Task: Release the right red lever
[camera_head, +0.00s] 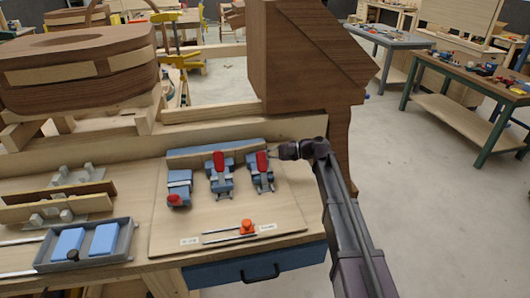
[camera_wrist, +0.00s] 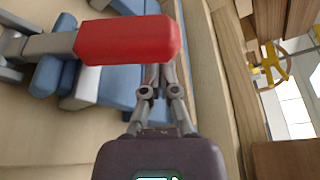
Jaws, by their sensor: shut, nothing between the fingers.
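The right red lever (camera_head: 262,162) stands up on the right blue clamp (camera_head: 261,183) on the wooden board. In the wrist view the red lever (camera_wrist: 128,40) is large, and its rounded end lies across the tips of my fingers, partly hiding them. My gripper (camera_head: 275,152) is just right of the lever in the head view. In the wrist view my gripper (camera_wrist: 159,72) has its fingers close together with nothing held between them. I cannot tell whether they touch the lever.
A second clamp with a red lever (camera_head: 219,161) stands to the left, and a blue clamp with a red knob (camera_head: 173,199) is further left. A curved wooden strip (camera_head: 200,150) runs behind the clamps. A tall wooden form (camera_head: 300,65) rises behind my gripper. The board's front (camera_head: 185,225) is partly clear.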

